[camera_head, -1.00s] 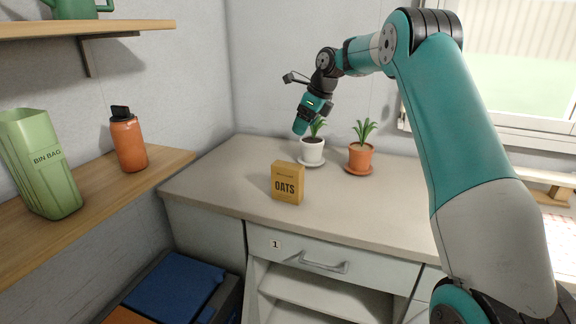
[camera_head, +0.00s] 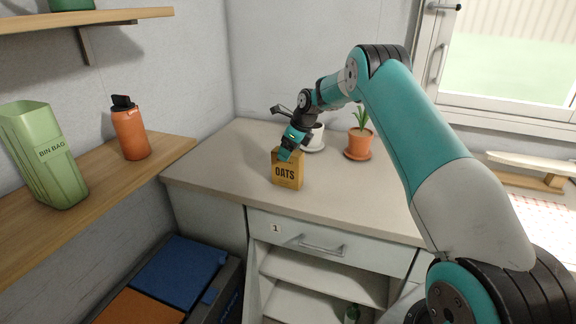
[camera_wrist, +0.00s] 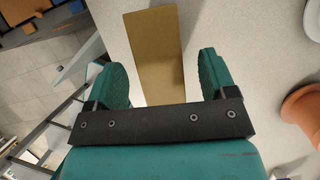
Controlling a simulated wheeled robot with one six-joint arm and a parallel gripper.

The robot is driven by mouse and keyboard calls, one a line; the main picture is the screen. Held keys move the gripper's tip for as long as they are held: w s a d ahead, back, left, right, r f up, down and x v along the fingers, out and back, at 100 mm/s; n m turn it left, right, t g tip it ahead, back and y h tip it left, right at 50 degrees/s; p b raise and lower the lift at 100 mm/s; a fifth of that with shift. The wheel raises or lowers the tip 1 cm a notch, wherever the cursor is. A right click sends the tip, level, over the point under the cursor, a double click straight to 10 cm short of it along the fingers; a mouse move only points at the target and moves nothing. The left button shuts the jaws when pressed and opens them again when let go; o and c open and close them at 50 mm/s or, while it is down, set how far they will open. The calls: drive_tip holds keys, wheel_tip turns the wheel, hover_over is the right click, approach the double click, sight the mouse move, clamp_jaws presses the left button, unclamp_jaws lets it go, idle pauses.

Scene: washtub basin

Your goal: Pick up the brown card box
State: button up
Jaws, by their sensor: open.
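The brown card box (camera_head: 287,176), marked OATS, stands upright on the grey counter (camera_head: 215,180). My gripper (camera_head: 285,154) is at the top of the box in the head view and partly covers its upper left edge. In the wrist view the top of the box (camera_wrist: 155,48) lies ahead and between the two open green fingers (camera_wrist: 162,78). Gaps show on both sides, and the fingers do not visibly touch it. The lower part of the box is hidden in the wrist view.
A white plant pot (camera_head: 314,138) stands close behind the box, partly hidden by my arm. An orange plant pot (camera_head: 358,146) stands to its right. A wooden shelf (camera_head: 105,174) holds a green bin (camera_head: 45,160) and an orange bottle (camera_head: 130,132).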

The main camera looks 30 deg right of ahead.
drive_tip(key=shift+x, duration=1.1)
drive_tip(key=shift+f, duration=0.25)
drive_tip(key=c, duration=1.2)
drive_tip(key=shift+c, duration=0.2)
